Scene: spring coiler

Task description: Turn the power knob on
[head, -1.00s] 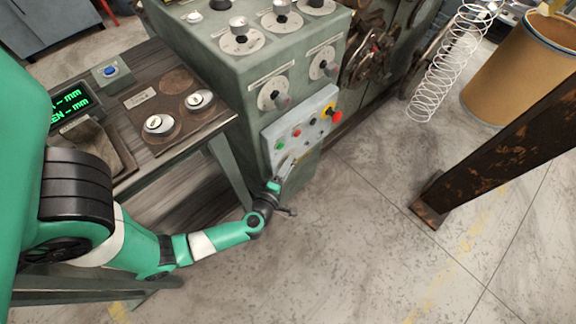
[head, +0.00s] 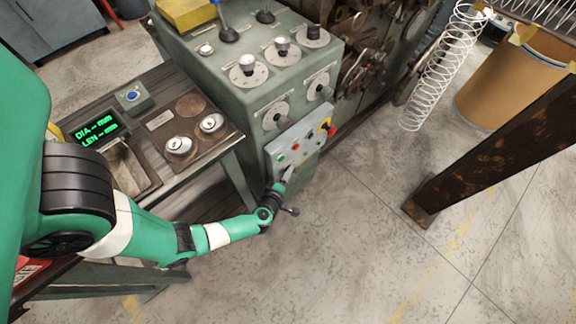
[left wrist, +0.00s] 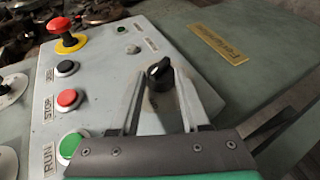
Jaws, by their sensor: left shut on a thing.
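The black power knob (left wrist: 160,74) sits on the light grey control panel (left wrist: 100,105) in the left wrist view, its grip tilted toward the upper right. My left gripper (left wrist: 161,92) has one finger on each side of the knob and is shut on it. In the head view my left gripper (head: 288,174) is at the lower part of the control panel (head: 300,138), and the knob is hidden or too small to make out there. My right gripper is not in view.
Beside the knob are a green RUN button (left wrist: 70,145), a red STOP button (left wrist: 69,99), a black button (left wrist: 66,68) and a red emergency stop (left wrist: 66,35) on a yellow base. A bench with a lit green display (head: 97,130) stands left. Clear floor lies right of the panel.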

